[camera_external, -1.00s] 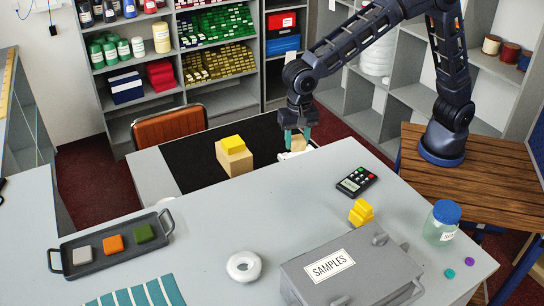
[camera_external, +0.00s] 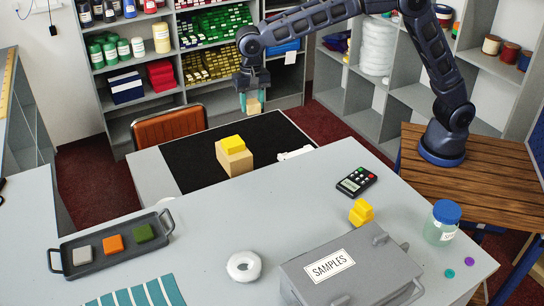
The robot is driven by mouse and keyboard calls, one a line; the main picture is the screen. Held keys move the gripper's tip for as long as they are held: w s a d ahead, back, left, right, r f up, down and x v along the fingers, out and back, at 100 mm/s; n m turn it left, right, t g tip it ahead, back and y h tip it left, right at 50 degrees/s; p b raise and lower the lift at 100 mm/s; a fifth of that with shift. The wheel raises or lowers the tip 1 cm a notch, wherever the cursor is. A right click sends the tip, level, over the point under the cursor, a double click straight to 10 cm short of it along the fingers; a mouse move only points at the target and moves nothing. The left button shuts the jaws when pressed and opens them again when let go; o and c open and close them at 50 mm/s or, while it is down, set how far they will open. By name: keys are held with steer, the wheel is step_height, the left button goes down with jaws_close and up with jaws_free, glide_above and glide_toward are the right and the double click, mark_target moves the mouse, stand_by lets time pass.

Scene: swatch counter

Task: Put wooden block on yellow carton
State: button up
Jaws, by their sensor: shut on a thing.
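My gripper (camera_external: 252,103) is shut on the wooden block (camera_external: 254,107), a small light-wood piece between its teal fingertips. It holds the block in the air, above and to the right of the yellowish-tan carton in the picture. The carton (camera_external: 236,162) stands on the black mat. A bright yellow piece (camera_external: 232,143) lies on the carton's top and covers part of it. The held block is apart from both. The fingers hide part of the block.
The black mat (camera_external: 190,155) has free room around the carton. A white object (camera_external: 295,153) lies at its right edge. An orange-brown chair (camera_external: 170,128) stands behind the desk. A yellow stepped piece (camera_external: 361,212), calculator (camera_external: 357,181) and grey samples case (camera_external: 350,270) are on the counter.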

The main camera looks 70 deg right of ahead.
steer(key=n, duration=0.1)
glide_above(233, 141)
step_height(233, 141, down, 3)
step_height(233, 141, down, 20)
steer(key=shift+a, duration=0.1)
steer(key=shift+f, duration=0.15)
steer(key=o, duration=1)
steer(key=shift+c, duration=0.2)
